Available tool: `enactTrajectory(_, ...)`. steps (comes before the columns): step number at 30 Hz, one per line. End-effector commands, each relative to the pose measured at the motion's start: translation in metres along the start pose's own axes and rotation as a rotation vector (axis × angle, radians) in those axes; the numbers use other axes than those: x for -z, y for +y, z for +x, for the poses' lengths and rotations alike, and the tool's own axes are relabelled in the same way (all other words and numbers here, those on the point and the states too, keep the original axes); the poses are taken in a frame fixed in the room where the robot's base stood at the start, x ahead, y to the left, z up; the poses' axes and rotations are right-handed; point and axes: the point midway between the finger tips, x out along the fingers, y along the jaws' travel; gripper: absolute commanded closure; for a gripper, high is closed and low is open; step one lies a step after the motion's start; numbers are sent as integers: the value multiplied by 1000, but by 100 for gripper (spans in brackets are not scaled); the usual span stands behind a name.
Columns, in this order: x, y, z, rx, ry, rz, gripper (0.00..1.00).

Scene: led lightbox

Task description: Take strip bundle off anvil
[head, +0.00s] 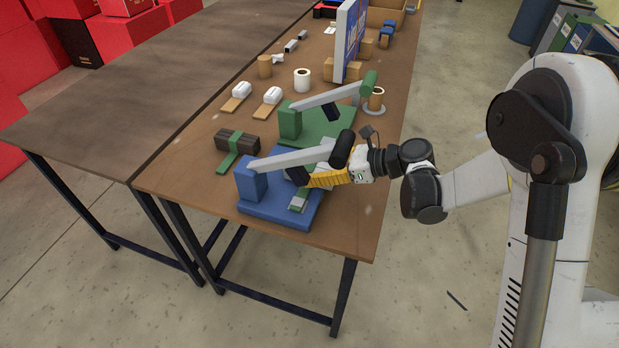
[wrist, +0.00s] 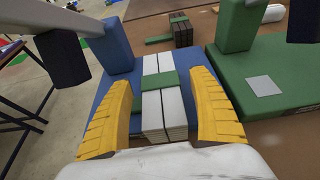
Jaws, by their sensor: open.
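A pale grey strip bundle (wrist: 152,112) with a green band around it lies flat on the blue press base (wrist: 106,92), seen in the wrist view. It also shows in the head view (head: 298,202), partly covered by my gripper. My gripper (wrist: 160,80) is open, with one yellow finger on each side of the bundle and visible gaps between. In the head view my gripper (head: 318,180) reaches in over the blue base (head: 270,212) from the right, beneath the raised lever. The anvil under the bundle is hidden.
The blue press lever (head: 295,159) extends above the base close to my gripper. A green press (head: 320,124) stands just behind, its grey anvil plate (wrist: 264,86) bare. A dark banded bundle (head: 237,143) lies left of the presses. Brown table is clear at front left.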

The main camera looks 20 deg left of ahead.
Motion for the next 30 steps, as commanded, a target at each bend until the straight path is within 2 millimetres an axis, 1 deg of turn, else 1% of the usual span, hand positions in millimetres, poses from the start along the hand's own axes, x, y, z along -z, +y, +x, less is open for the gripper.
enactTrajectory(1, 1, 0, 7, -1, 0, -1, 30)
enactTrajectory(2, 1, 0, 9, -1, 0, -1, 30)
enactTrajectory(8, -1, 0, 9, 1, 0, 0, 30)
enactTrajectory(11, -1, 0, 9, 0, 0, 0, 56)
enactTrajectory(12, -1, 0, 9, 0, 0, 0, 68)
enactTrajectory(14, -1, 0, 9, 0, 0, 0, 87)
enactTrajectory(15, -1, 0, 9, 0, 0, 0, 97)
enactTrajectory(26, -2, 0, 8, 0, -1, 0, 98)
enactTrajectory(30, -10, 0, 5, 0, -1, 0, 98)
